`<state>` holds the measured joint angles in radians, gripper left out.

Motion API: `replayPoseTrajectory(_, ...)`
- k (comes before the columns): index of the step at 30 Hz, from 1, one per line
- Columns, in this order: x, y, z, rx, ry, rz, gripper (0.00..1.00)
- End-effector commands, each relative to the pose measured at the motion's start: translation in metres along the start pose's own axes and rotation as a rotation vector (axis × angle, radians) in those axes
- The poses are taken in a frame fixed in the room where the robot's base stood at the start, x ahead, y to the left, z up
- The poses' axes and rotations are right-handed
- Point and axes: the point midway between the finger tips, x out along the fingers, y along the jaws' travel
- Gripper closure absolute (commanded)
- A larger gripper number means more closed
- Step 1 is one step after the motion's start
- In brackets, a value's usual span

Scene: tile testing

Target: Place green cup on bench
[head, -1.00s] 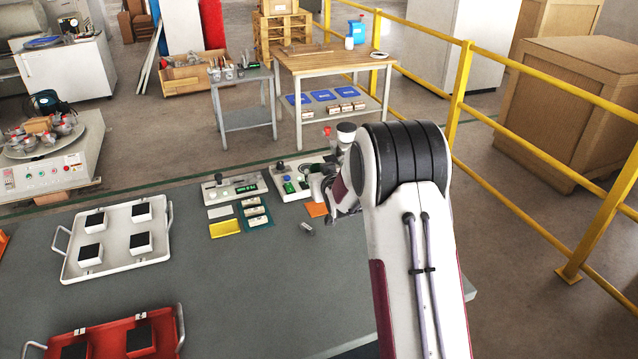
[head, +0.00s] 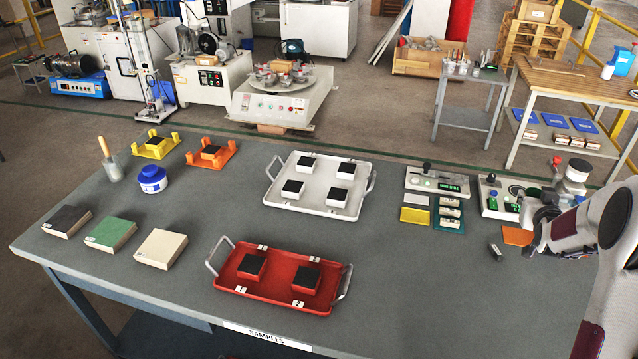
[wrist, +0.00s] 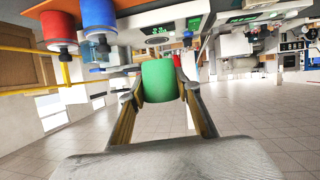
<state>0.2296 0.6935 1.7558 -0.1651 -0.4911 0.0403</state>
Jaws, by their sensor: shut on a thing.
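The green cup (wrist: 160,82) is held between the two fingers of my gripper (wrist: 158,90) in the wrist view. The fingers are shut on its sides. In the head view my gripper (head: 530,215) is at the right end of the grey bench (head: 400,275), beside the white tester with green parts (head: 496,197). The cup itself is hard to make out there, and the arm's wrist hides part of that area. Whether the cup touches any surface cannot be told.
A red cup (wrist: 58,28) and a blue cup (wrist: 97,14) show near the gripper in the wrist view. An orange pad (head: 517,236) and a small dark block (head: 495,252) lie near the gripper. A white tray (head: 275,202) and a red tray (head: 222,272) stand left of it.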

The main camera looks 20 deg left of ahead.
Motion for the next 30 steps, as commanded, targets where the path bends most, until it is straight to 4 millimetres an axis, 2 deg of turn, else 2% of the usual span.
replayPoseTrajectory(5, 0.0, -0.01, -0.002, -0.004, 0.002, -0.013, 0.9)
replayPoseTrajectory(11, -0.001, -0.047, -0.009, -0.022, 0.006, -0.058, 0.9)
replayPoseTrajectory(20, -0.016, -0.14, -0.013, -0.082, 0.014, -0.207, 0.91)
replayPoseTrajectory(30, -0.052, -0.25, -0.01, -0.168, 0.031, -0.423, 0.91)
